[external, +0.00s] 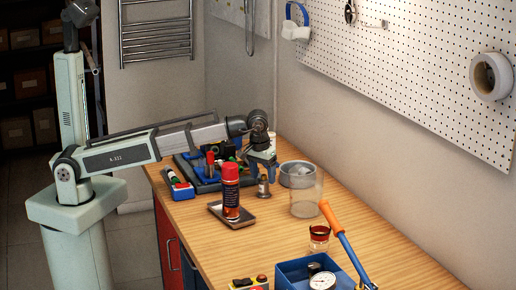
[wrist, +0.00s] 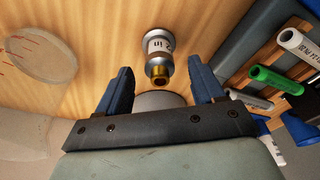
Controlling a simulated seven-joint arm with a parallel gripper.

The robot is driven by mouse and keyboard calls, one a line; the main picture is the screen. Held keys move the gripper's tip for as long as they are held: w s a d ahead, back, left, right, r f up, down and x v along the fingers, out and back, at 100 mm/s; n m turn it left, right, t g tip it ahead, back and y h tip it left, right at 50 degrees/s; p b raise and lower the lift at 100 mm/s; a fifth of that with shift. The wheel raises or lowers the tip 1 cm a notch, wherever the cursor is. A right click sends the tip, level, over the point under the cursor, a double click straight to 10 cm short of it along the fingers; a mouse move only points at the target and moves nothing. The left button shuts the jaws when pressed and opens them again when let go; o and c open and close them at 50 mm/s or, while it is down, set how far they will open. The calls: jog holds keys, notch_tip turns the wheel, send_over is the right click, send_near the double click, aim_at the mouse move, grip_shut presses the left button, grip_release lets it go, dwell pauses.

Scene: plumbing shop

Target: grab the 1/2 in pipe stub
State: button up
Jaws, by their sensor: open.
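A short metal stub with a brass end and a white label (wrist: 158,42) shows in the wrist view. The label partly reads "in"; its size number is not clear to me. In the external view, a small metal piece (external: 263,187), seemingly the same stub, stands on the wooden bench just below my gripper (external: 262,166). In the wrist view, my gripper (wrist: 159,72) is open, with one blue finger to each side of the stub's brass end. I see no finger touching it.
Labelled white and green tubes (wrist: 275,80) lie in a dark tray close on the right in the wrist view. A blue bin (external: 290,272) is at the front.

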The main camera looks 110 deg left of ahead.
aim_at(264, 179)
jog(key=f, duration=0.4)
jog(key=shift+w+a+f, duration=0.1)
jog(key=shift+a+f, duration=0.3)
jog(key=shift+r, duration=0.1)
grip_shut()
